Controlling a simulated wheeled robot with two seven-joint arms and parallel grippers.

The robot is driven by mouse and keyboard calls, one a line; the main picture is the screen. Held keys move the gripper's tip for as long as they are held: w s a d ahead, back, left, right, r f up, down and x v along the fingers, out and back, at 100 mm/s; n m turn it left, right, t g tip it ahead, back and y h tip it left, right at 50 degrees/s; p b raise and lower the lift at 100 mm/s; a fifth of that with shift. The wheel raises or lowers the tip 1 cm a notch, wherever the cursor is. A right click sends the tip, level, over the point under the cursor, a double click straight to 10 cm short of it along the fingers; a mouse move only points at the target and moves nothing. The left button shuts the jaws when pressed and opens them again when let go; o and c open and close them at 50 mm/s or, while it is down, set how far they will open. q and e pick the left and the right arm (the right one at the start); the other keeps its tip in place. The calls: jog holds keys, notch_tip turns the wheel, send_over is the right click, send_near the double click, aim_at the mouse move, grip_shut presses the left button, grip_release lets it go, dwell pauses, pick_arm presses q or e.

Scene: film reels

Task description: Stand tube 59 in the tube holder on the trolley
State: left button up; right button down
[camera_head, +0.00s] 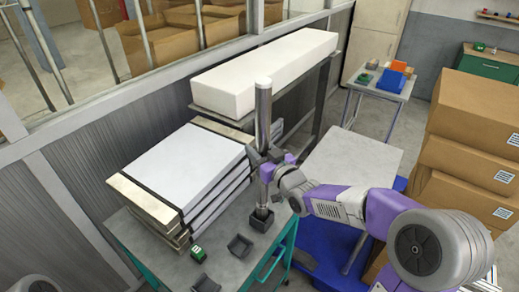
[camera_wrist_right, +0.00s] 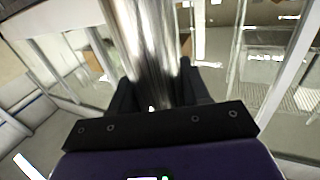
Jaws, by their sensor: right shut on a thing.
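A shiny metal tube (camera_head: 263,105) stands upright over the trolley (camera_head: 222,262), which has a grey top and a teal frame. No number is readable on it. My right gripper (camera_head: 263,162) is shut around the tube below its middle. The tube also fills the upper middle of the right wrist view (camera_wrist_right: 145,45), between the dark fingers (camera_wrist_right: 165,92). The tube's lower end meets a small dark square holder (camera_head: 262,220) on the trolley's right side. I cannot tell whether the end is inside it or just above it. My left gripper is not in view.
Stacked white-topped slabs (camera_head: 185,165) lie left of the tube. A long white block (camera_head: 265,70) lies on a shelf behind. Dark open holders (camera_head: 240,246) and a green block (camera_head: 198,254) sit at the trolley's front. Cardboard boxes (camera_head: 470,150) stand right.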

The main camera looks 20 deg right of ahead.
jog(key=shift+f+b, duration=0.45)
jog(key=shift+b, duration=0.1)
jog(key=c, duration=0.8)
grip_release()
jog(key=shift+f, duration=0.15)
jog(key=s+d, duration=0.1)
jog(key=s, duration=1)
jog(key=shift+d, duration=0.15)
